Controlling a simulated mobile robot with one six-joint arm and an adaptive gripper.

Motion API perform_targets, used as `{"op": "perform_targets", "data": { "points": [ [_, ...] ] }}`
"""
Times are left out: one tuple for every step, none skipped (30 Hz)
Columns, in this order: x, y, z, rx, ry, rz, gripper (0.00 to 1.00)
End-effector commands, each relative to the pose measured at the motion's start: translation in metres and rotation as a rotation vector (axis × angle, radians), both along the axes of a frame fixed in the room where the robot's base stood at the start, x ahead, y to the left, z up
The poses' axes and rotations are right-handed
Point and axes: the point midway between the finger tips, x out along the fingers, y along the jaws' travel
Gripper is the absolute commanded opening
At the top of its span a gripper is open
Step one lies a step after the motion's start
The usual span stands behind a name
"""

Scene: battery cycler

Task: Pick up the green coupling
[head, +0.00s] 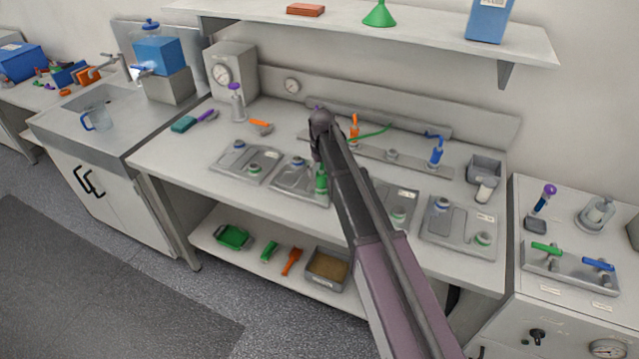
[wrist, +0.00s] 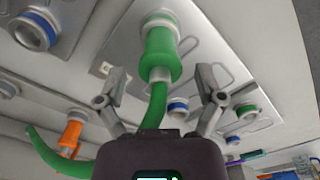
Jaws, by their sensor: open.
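The green coupling (head: 321,181) stands on a grey plate on the bench in the head view, partly beside my dark arm. In the wrist view the green coupling (wrist: 159,52) sits on a port of a metal plate, with a grey collar and a green hose coming towards me. My gripper (wrist: 162,88) is open, with one finger on each side of the hose end of the coupling and clear gaps on both sides. It holds nothing. In the head view my arm hides much of the gripper.
An orange coupling (head: 354,128) and a blue coupling (head: 437,153) stand on the rear rail. Several grey port plates (head: 461,232) line the bench. A grey bin (head: 485,168) stands at the right. A shelf (head: 400,28) overhangs the back.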

Motion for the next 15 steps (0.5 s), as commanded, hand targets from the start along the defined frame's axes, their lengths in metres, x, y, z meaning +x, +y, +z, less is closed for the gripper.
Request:
{"op": "perform_targets", "data": {
  "points": [
    [0.000,-0.001,-0.008,0.000,0.000,0.000,0.87],
    [0.000,-0.001,-0.010,0.000,0.000,0.000,0.87],
    [0.000,-0.001,-0.013,0.000,0.000,0.000,0.87],
    [0.000,-0.001,-0.015,0.000,0.000,0.000,0.87],
    [0.000,-0.001,-0.017,0.000,0.000,0.000,0.87],
    [0.000,-0.001,-0.020,0.000,0.000,0.000,0.87],
    [0.000,-0.001,-0.021,0.000,0.000,0.000,0.87],
    [0.000,-0.001,-0.023,0.000,0.000,0.000,0.87],
    [0.000,-0.001,-0.024,0.000,0.000,0.000,0.87],
    [0.000,-0.001,-0.025,0.000,0.000,0.000,0.87],
    [0.000,-0.001,-0.026,0.000,0.000,0.000,0.87],
    [0.000,-0.001,-0.026,0.000,0.000,0.000,0.87],
    [0.000,-0.001,-0.027,0.000,0.000,0.000,0.87],
    [0.000,-0.001,-0.027,0.000,0.000,0.000,0.87],
    [0.000,-0.001,-0.027,0.000,0.000,0.000,0.87]
  ]
}}
